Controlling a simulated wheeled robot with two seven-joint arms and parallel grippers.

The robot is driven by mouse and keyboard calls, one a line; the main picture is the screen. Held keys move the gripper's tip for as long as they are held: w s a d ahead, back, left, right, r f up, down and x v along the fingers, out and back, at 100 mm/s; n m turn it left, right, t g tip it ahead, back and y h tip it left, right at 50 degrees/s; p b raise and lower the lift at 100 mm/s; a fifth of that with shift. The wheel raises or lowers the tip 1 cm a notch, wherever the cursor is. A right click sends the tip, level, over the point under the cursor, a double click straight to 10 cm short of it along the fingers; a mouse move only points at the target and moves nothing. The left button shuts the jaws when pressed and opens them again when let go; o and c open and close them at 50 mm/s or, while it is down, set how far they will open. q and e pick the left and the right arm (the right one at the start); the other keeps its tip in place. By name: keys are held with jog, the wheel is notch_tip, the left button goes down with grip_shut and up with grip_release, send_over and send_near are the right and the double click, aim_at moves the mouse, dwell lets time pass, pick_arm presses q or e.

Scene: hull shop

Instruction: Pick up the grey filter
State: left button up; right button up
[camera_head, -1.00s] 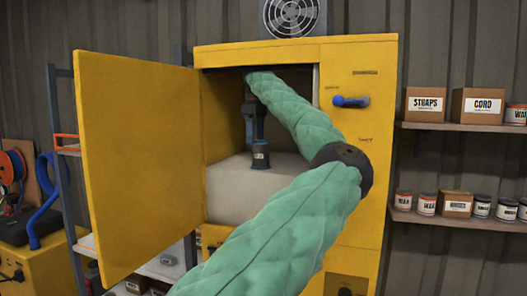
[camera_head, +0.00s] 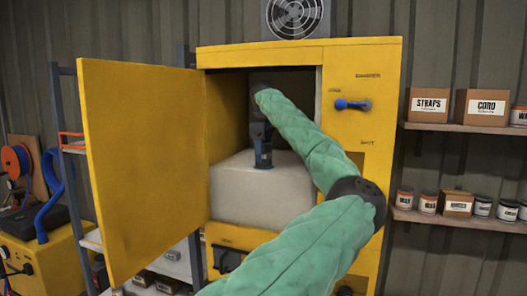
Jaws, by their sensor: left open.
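The grey filter (camera_head: 245,198) is a large pale grey block with rounded edges. It sits inside the open yellow cabinet (camera_head: 380,90). My left arm in its green sleeve reaches into the cabinet from the lower middle of the view. My left gripper (camera_head: 263,164) points down at the top of the filter, near its middle, and is open. I cannot tell whether its fingertips touch the filter. My right gripper is not in view.
The cabinet door (camera_head: 140,165) stands wide open to the left. A blue handle (camera_head: 352,104) sticks out of the cabinet front at the right. Shelves with boxes (camera_head: 430,105) and cans are on the right wall. A blue hose (camera_head: 52,185) hangs at the far left.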

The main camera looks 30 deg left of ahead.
pick_arm(q)
jog(key=shift+w+f+p, duration=0.1)
jog(key=shift+f+p, duration=0.2)
jog(key=shift+f, duration=0.75)
jog(key=c, duration=1.1)
jog(key=shift+r, duration=0.1)
